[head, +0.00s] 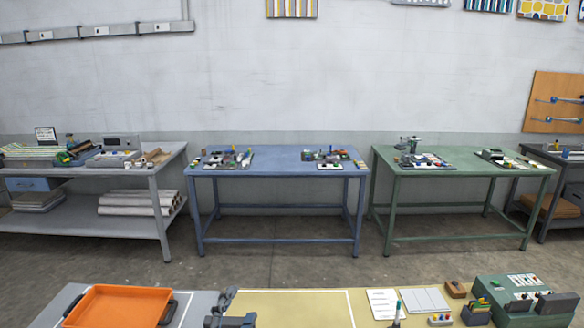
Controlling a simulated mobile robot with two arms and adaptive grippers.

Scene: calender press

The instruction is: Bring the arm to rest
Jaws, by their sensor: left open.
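My left gripper (232,309) shows as dark grey parts at the bottom edge, left of centre, over the near table between the orange tray and the pale yellow mat. It is open and I see nothing between its fingers. Most of it and its arm are cut off by the picture's lower edge. My right gripper is not in view.
The near table holds an orange tray (118,308), a yellow mat (290,308), pale sheets (424,300) and a green machine (512,290). Beyond open floor (290,262) stand grey (150,170), blue (280,170) and green (470,171) tables with small items.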

